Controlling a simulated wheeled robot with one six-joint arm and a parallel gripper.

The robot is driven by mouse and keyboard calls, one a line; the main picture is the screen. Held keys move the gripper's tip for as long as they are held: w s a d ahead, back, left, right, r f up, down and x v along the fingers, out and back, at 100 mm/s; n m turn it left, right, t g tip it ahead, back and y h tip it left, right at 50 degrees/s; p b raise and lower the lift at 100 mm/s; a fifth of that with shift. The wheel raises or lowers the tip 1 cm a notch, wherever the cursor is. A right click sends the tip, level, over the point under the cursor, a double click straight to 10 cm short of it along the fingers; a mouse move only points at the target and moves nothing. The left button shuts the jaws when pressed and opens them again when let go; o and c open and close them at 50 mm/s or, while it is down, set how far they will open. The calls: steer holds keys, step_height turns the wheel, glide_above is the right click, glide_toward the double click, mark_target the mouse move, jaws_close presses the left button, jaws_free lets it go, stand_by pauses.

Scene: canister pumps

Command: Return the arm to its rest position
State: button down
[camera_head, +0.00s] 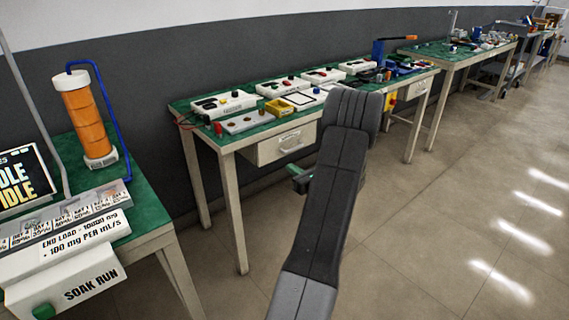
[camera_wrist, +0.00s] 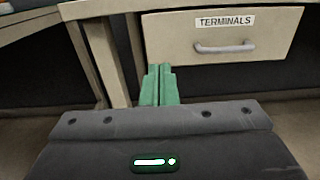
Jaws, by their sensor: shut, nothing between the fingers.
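My arm (camera_head: 325,205) rises from the bottom of the head view and bends over at its top, in front of the middle bench. My gripper (camera_wrist: 159,86) shows in the wrist view as two green fingers pressed together, with nothing between them. In the wrist view the fingers point toward the bench's underside, just below and left of a drawer labelled TERMINALS (camera_wrist: 225,38).
The middle bench (camera_head: 184,106) carries several white instrument boxes. At left, another bench (camera_head: 150,215) holds an orange canister (camera_head: 84,118) with a blue tube and a SOAK RUN box (camera_head: 75,285). More benches stand at the back right. The floor (camera_head: 440,230) at right is clear.

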mark_target(265, 150)
steer(key=shift+s+d, duration=0.25)
steer(key=shift+s, duration=0.05)
steer(key=shift+a, duration=0.1)
steer(key=x, duration=1.4)
steer(key=shift+s, duration=0.1)
